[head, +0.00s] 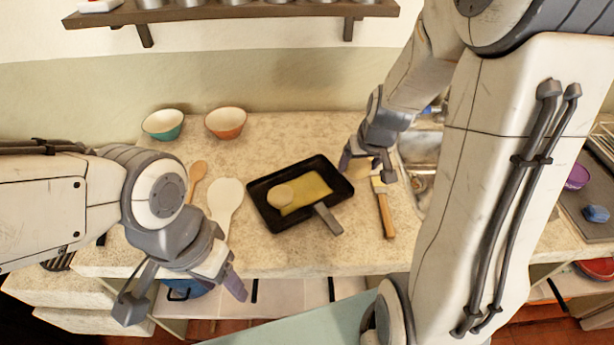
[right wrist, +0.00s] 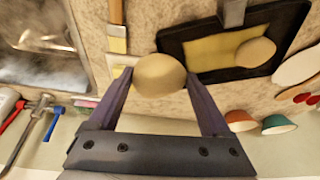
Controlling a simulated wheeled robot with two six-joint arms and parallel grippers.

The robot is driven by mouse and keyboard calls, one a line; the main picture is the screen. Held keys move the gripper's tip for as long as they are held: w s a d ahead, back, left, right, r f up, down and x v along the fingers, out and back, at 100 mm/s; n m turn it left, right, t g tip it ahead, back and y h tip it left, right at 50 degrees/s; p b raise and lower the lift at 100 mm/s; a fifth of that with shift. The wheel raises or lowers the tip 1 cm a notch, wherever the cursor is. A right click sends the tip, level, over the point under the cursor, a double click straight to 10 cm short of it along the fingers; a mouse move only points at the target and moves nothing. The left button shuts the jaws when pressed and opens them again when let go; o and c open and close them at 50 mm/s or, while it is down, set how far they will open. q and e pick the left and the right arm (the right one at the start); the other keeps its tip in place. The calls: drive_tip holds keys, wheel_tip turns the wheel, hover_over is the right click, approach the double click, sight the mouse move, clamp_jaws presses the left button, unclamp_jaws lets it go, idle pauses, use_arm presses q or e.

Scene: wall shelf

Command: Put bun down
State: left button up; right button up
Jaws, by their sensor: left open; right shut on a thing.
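A round tan bun (right wrist: 160,75) sits between the fingertips of my right gripper (right wrist: 160,82), which is shut on it. My left gripper (head: 183,296) is open and empty near the counter's front edge.
A wooden-handled brush (head: 383,208) lies right of the pan, by the sink (head: 418,150). A white paddle (head: 225,200) and a wooden spoon (head: 196,180) lie left of it. Teal (head: 163,124) and orange (head: 226,122) bowls stand behind. The counter between bowls and pan is clear.

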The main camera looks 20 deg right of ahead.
sight(316, 184)
drive_tip(key=w+a+f+p, duration=0.3)
drive_tip(key=w+a+p, duration=0.1)
drive_tip(key=a+p, duration=0.1)
drive_tip(key=w+a+f+p, duration=0.2)
drive_tip(key=w, duration=0.1)
drive_tip(key=shift+a+f, duration=0.15)
drive_tip(key=shift+f, duration=0.2)
wheel_tip(316, 184, down, 4)
drive_tip(key=shift+f, duration=0.15)
drive_tip(key=shift+f, duration=0.15)
drive_tip(key=o, duration=1.2)
drive_tip(key=shift+c, duration=0.2)
